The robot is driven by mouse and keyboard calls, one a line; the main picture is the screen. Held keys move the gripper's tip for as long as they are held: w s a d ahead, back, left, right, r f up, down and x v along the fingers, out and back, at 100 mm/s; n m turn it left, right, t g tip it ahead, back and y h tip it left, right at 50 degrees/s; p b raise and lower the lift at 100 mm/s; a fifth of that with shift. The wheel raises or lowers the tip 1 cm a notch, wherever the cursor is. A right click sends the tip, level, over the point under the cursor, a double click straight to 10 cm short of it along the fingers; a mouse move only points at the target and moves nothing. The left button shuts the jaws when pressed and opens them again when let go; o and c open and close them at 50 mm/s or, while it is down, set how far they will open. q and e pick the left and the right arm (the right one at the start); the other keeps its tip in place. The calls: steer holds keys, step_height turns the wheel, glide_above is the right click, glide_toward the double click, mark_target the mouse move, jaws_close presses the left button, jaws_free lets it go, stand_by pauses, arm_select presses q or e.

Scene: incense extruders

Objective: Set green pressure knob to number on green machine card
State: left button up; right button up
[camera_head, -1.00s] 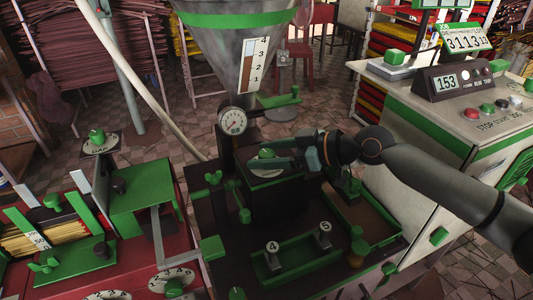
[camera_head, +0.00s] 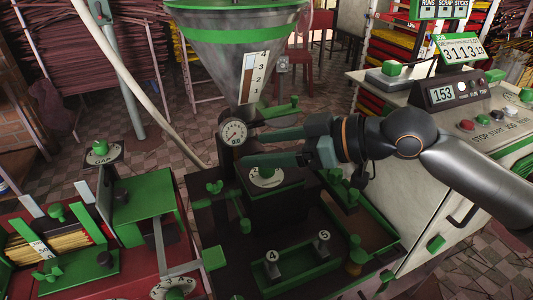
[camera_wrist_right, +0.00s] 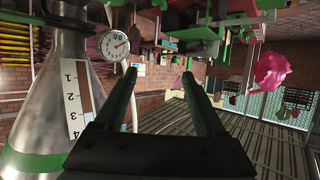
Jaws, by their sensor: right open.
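A green knob (camera_head: 267,172) sits on a pale dial plate on top of a dark block in the middle of the green machine. Its dial numbers are too small to read. My right gripper (camera_head: 246,150) comes in from the right, level, just above and behind the knob in the picture. Its two green fingers are apart with nothing between them, as the right wrist view (camera_wrist_right: 160,68) also shows. A green-framed card or display (camera_head: 464,46) at upper right reads about 311313. I cannot tell whether it is the machine card. My left gripper is out of view.
A round pressure gauge (camera_head: 233,132) stands close to the fingertips, below a metal hopper (camera_head: 225,55) with a 1–4 scale. A red machine (camera_head: 130,270) is at left, a white control cabinet (camera_head: 410,190) at right.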

steer(key=s+r, duration=0.3)
steer(key=s, duration=0.3)
steer(key=shift+s, duration=0.25)
